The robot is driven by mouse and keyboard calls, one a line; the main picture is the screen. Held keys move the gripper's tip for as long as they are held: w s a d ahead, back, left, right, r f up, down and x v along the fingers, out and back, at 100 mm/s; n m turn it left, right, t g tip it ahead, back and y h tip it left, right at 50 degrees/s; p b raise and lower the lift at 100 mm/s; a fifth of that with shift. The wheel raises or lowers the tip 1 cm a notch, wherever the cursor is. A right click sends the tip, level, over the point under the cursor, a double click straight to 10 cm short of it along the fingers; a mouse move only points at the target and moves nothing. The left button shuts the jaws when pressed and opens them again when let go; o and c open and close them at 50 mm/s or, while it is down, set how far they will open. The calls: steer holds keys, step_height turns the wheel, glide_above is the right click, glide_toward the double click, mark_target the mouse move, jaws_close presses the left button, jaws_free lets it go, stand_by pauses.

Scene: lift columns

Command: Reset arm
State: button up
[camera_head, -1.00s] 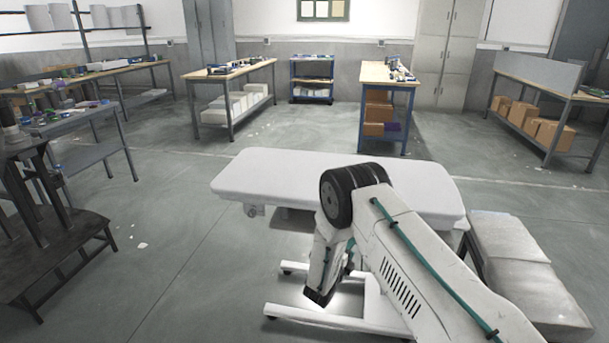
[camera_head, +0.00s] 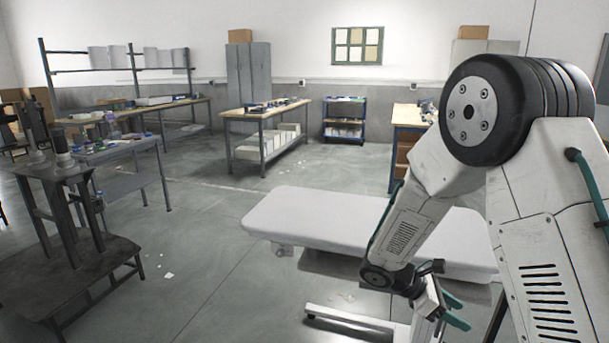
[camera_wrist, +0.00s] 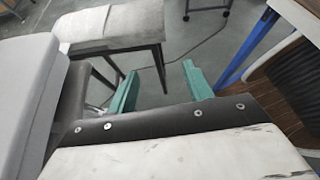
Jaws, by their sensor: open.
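My arm fills the right side of the head view, bent at a large black joint. My gripper (camera_head: 457,311) hangs low at the end of it, in front of the white padded table's right part. Its two teal fingers are spread apart with nothing between them. In the wrist view my gripper (camera_wrist: 160,85) also shows its fingers apart, with grey floor between and beyond them.
The white padded table (camera_head: 320,215) stands close ahead on a white wheeled base (camera_head: 350,318). A dark metal stand (camera_head: 75,270) is at the left. Workbenches, including a wooden-topped one (camera_head: 265,112), line the back. Open floor lies between the stand and the padded table.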

steer(key=s+a+r+m+t+y, duration=0.2)
steer(key=s+a+r+m+y, duration=0.1)
steer(key=s+r+m+y, duration=0.3)
steer(key=s+a+r+m+t+y, duration=0.2)
steer(key=s+a+r+m+y, duration=0.2)
steer(key=s+r+m, duration=0.5)
steer(key=s+r+y, duration=0.1)
steer(key=s+r, duration=0.2)
steer(key=s, duration=0.2)
steer(key=s+r, duration=0.2)
steer(key=s, duration=0.3)
steer(key=shift+s+a+r+m+t+y, duration=0.2)
steer(key=shift+s+r+m+t+y, duration=0.05)
steer(key=shift+r+m+t+y, duration=0.15)
stand_by(0.6)
